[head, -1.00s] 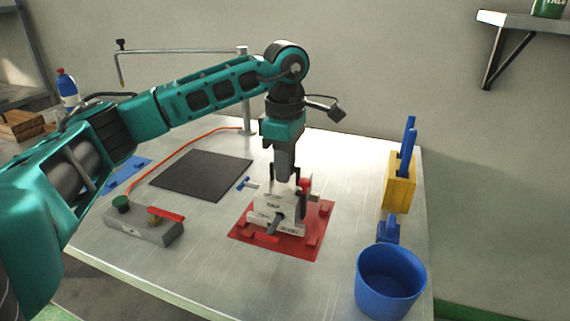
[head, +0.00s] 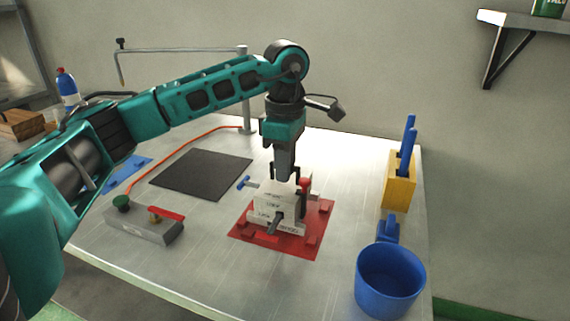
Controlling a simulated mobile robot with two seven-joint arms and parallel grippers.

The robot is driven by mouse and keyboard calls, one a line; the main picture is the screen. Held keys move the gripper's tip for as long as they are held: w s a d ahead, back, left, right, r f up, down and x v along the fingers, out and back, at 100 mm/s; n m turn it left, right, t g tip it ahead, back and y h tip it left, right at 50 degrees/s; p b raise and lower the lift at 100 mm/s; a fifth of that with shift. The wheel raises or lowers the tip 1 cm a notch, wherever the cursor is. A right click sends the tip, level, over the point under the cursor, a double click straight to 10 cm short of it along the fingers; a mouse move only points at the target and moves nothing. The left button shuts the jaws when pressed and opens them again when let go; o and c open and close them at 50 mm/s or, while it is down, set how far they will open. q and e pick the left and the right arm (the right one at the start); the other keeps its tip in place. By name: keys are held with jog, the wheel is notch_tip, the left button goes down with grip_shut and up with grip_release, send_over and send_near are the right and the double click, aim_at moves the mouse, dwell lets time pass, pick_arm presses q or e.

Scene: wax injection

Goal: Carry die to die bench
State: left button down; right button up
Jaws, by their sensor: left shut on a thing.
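The die (head: 270,206), a pale grey block with small dark lettering and a dark bar on its front, is upright at the middle of the red mat (head: 240,233). My left gripper (head: 285,178) points straight down over the die and is shut on its upper part. The fingertips are partly hidden behind the die, and whether its underside touches the mat cannot be told. A red knob stands at its right and a blue T-handle (head: 243,181) at its left. My right gripper is out of view.
A black mat (head: 202,175) lies left of the die. A grey box with a red lever (head: 143,222) is at the front left. A blue cup (head: 389,282) and a yellow holder (head: 398,189) stand on the right. A thin metal post (head: 245,90) rises behind the arm.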

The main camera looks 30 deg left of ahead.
pick_arm(q)
jog(key=shift+r, duration=0.2)
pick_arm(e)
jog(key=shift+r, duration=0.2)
pick_arm(q)
jog(key=shift+f, duration=0.55)
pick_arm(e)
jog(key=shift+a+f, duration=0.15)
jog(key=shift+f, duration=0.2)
pick_arm(q)
jog(key=shift+f+b, duration=0.55)
jog(key=shift+f, duration=0.05)
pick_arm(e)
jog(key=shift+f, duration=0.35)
pick_arm(q)
jog(key=c, duration=1.1)
grip_release()
jog(key=shift+o, duration=0.3)
jog(key=shift+s+f, duration=0.1)
jog(key=shift+f, duration=0.15)
notch_tip(320, 180, up, 13)
jog(key=p, duration=0.2)
jog(key=shift+r, duration=0.15)
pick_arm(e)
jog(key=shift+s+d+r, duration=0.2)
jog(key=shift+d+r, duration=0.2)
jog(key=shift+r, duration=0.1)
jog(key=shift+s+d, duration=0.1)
